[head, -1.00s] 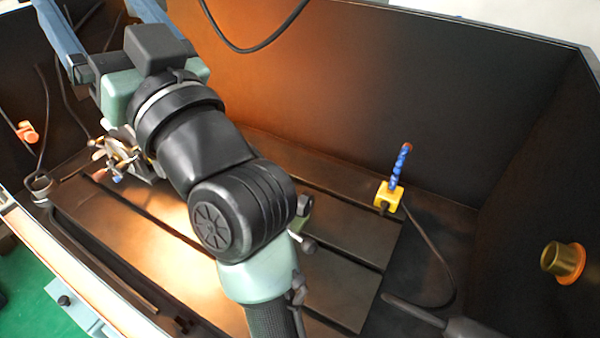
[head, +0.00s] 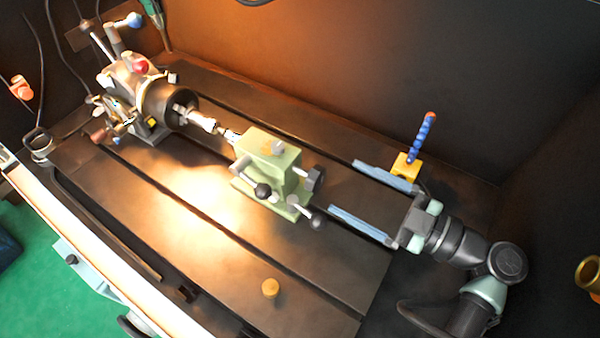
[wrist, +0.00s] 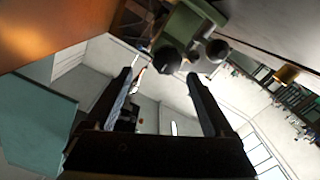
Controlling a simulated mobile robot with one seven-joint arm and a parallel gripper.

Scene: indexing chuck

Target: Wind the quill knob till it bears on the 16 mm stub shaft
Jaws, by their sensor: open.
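The silver stub shaft (head: 203,123) sticks out of the dark chuck (head: 165,104) toward the green tailstock (head: 270,160). The quill tip (head: 231,135) points at the shaft's end; I cannot tell whether they touch. The dark quill knob (head: 315,179) is on the tailstock's right end, in line with the shaft. My gripper (head: 345,186) is open and empty, its two blue fingers pointing at the knob from the right, apart from it. In the wrist view, the green tailstock (wrist: 182,28) and dark round knobs lie beyond the open fingers (wrist: 160,74); which is the quill knob is unclear.
A yellow block with a blue hose (head: 405,166) stands close behind my far finger. A brass-coloured disc (head: 270,288) lies on the front of the slotted table (head: 215,270). Dark walls enclose the back.

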